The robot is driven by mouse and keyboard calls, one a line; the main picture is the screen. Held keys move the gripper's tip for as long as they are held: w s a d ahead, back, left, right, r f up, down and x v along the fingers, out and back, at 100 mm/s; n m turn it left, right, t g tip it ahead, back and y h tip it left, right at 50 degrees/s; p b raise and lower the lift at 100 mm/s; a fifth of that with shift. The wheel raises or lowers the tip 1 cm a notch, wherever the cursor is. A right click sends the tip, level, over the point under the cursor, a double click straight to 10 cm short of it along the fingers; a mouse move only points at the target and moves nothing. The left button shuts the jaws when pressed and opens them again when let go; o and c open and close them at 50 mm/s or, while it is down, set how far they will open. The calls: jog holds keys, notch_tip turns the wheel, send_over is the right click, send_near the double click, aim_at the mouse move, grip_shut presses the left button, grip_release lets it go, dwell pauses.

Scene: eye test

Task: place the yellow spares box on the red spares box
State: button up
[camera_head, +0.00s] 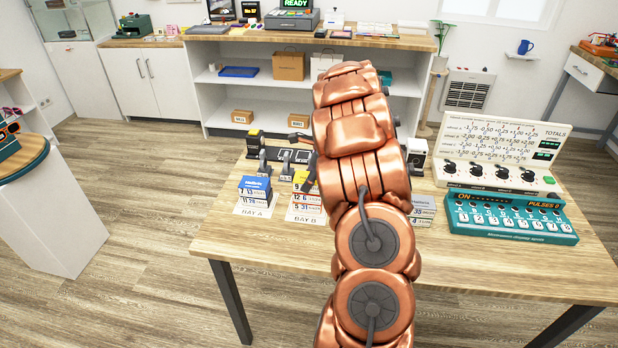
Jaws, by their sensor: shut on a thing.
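The yellow spares box (300,179) shows its yellow top and a white front with numbers, above the sheet marked BAY B (302,218). My gripper (311,179) is at its right side, mostly hidden behind my copper arm, and is shut on it. White number blocks show just below the yellow top; I cannot tell whether they belong to this box or another. I cannot make out a red spares box; my arm covers the table to the right of BAY B.
A blue-topped box (255,189) stands on the BAY A sheet (254,211). Right of my arm are a partly hidden number box (423,205), a teal console (510,217) and a white totals panel (495,150). The table (450,270) is clear in front.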

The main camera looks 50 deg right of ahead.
jog(key=o, duration=1.2)
jog(key=shift+f, duration=0.15)
jog(key=b+v, duration=0.2)
jog(key=v, duration=1)
jog(key=s+a+r+n+g, duration=0.25)
jog(key=a+n, duration=0.35)
jog(key=a, duration=0.7)
jog(key=s+a+r+n+g, duration=0.1)
jog(key=s+a+n, duration=0.45)
jog(key=a, duration=0.75)
jog(key=s+a+f+n+h, duration=0.1)
jog(key=s+a+n, duration=0.3)
jog(key=s+n, duration=0.1)
jog(key=s+a+f+n+g, duration=0.1)
jog(key=s+a+f+n, duration=0.1)
jog(key=s+a+n, duration=0.3)
jog(key=s+a+f+n+g+h, duration=0.1)
jog(key=s+a+n, duration=0.4)
jog(key=s+n, duration=0.2)
jog(key=shift+s+f+n+h, duration=0.25)
jog(key=shift+s+f+h, duration=0.1)
jog(key=shift+s, duration=0.35)
